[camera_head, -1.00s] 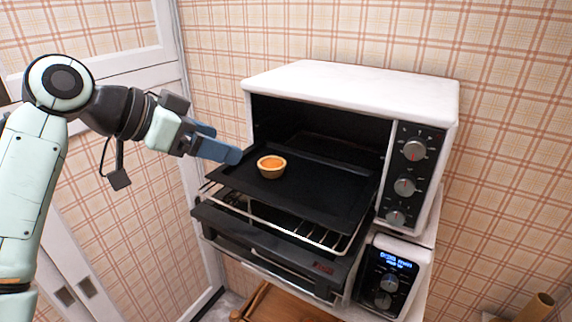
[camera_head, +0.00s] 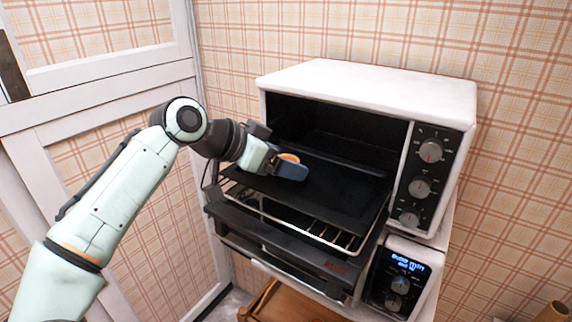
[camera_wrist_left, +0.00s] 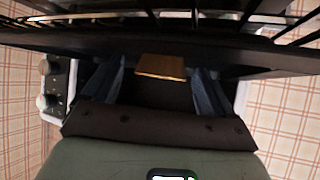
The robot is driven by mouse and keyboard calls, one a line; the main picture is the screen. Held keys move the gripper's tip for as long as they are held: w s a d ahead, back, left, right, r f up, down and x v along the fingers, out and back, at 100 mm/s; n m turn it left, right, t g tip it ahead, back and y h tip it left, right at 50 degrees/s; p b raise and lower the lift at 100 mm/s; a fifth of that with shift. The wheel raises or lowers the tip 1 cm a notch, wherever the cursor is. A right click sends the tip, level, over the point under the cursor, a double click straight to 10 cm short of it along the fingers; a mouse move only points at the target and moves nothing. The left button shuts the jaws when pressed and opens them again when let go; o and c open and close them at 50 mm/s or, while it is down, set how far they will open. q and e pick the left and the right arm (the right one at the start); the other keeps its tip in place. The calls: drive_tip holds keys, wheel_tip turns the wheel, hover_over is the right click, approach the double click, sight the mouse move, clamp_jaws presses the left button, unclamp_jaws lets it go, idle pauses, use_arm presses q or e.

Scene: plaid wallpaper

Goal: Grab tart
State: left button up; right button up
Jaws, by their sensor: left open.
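The tart (camera_head: 289,158), with a tan crust and an orange top, sits on the black baking tray (camera_head: 345,196) in the open oven. My left gripper (camera_head: 286,165) is at the tart, and its near finger hides most of it in the head view. In the left wrist view the tart (camera_wrist_left: 161,67) shows between the two blue fingers of the left gripper (camera_wrist_left: 160,85). The fingers are open, with a gap on each side of the tart. My right gripper is not in view.
The white toaster oven (camera_head: 370,88) has its door (camera_head: 290,255) folded down and a wire rack (camera_head: 320,235) under the tray. A smaller device with a lit display (camera_head: 405,270) stands below. A wooden tray (camera_head: 290,302) lies underneath. The oven's ceiling and side walls bound the space.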

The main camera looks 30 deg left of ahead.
use_arm(q)
drive_tip(key=c, duration=1.1)
